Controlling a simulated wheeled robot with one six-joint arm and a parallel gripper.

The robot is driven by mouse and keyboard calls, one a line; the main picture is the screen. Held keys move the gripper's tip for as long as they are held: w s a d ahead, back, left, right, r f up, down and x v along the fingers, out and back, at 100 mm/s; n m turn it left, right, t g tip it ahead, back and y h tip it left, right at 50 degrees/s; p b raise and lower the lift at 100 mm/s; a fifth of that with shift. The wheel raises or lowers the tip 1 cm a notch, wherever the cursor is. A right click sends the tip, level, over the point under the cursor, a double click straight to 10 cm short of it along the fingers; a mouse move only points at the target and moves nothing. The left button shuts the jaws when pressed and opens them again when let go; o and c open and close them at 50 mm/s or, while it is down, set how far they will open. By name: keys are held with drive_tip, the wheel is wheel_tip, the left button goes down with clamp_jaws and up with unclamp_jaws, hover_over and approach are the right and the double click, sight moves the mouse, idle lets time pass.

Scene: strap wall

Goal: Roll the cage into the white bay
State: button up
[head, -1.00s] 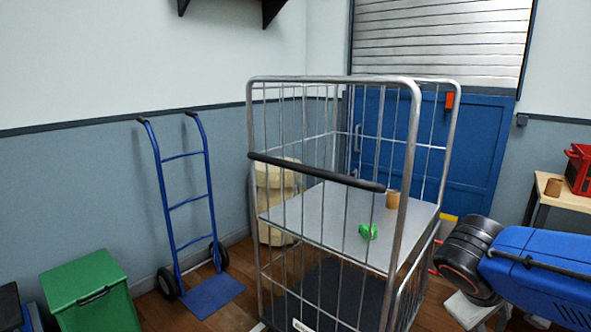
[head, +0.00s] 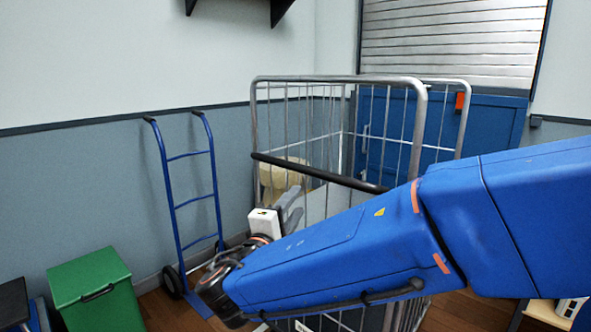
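The wire roll cage (head: 335,79) stands in the middle of the head view, with a black handle bar (head: 318,173) across its near side. My blue arm crosses in front of it and hides much of its lower half and shelf. My gripper (head: 290,207), with grey fingers beside a white block, is at the cage's near left side, a little below the handle's left part. I cannot tell whether it touches the cage or how far its fingers are apart. I cannot make out a white bay in this view.
A blue hand truck (head: 188,205) leans at the wall on the left, near a green bin (head: 97,290). A blue door (head: 490,130) is at the back. A wall shelf (head: 240,8) hangs above.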

sight(299, 171)
drive_tip(key=shift+n+t+y, duration=0.4)
drive_tip(key=shift+t, duration=0.1)
drive_tip(key=a+x, duration=0.1)
drive_tip(key=x, duration=0.4)
drive_tip(key=a+x, duration=0.1)
drive_tip(key=x, duration=0.4)
drive_tip(key=a+x, duration=0.1)
drive_tip(key=x, duration=0.5)
drive_tip(key=shift+w+a+r, duration=0.1)
drive_tip(key=shift+w+r, duration=0.2)
drive_tip(key=shift+r, duration=0.1)
clamp_jaws()
